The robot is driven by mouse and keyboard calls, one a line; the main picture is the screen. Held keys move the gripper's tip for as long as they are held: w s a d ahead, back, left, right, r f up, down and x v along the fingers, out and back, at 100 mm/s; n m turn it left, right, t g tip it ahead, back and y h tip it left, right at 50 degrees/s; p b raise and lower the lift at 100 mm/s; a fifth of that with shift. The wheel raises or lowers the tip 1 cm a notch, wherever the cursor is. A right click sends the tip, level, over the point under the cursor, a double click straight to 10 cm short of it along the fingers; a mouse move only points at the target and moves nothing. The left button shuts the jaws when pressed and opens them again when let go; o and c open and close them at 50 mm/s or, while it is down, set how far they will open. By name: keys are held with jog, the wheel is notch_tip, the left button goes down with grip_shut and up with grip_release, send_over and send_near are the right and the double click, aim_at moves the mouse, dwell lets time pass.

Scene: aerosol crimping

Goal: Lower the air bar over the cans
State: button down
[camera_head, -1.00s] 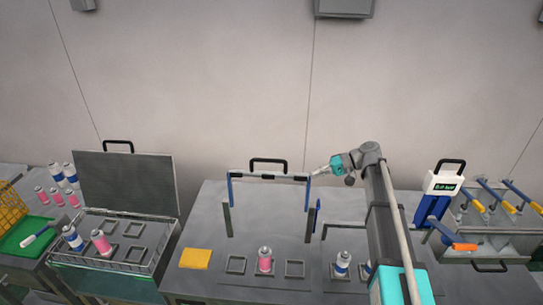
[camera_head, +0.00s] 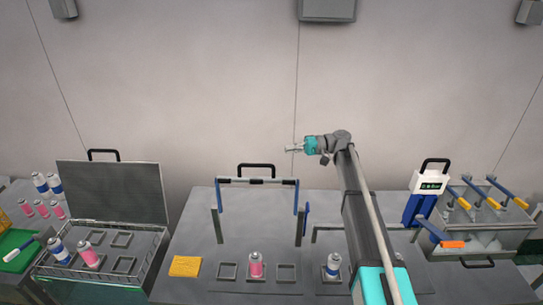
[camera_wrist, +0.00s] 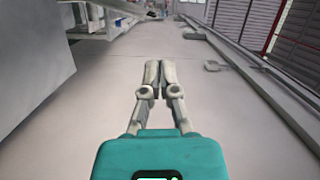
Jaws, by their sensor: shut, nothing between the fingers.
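The air bar (camera_head: 258,182) is a horizontal bar on two blue arms, held up between two grey posts at the back of the middle table. A pink can (camera_head: 256,266) stands upright in a square nest in front of the bar.
A yellow cloth (camera_head: 185,266) lies at the table's left. A basket with cans (camera_head: 75,252) and an open lid (camera_head: 113,190) is further left. A blue and white device (camera_head: 424,198) and a rack with blue levers (camera_head: 478,230) stand at the right.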

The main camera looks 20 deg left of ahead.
jog(key=s+a, duration=0.7)
jog(key=s, duration=0.1)
jog(key=shift+s+a+f+b, duration=0.2)
jog(key=shift+a+f+b, duration=0.1)
jog(key=shift+a+f, duration=0.05)
dwell(0.3)
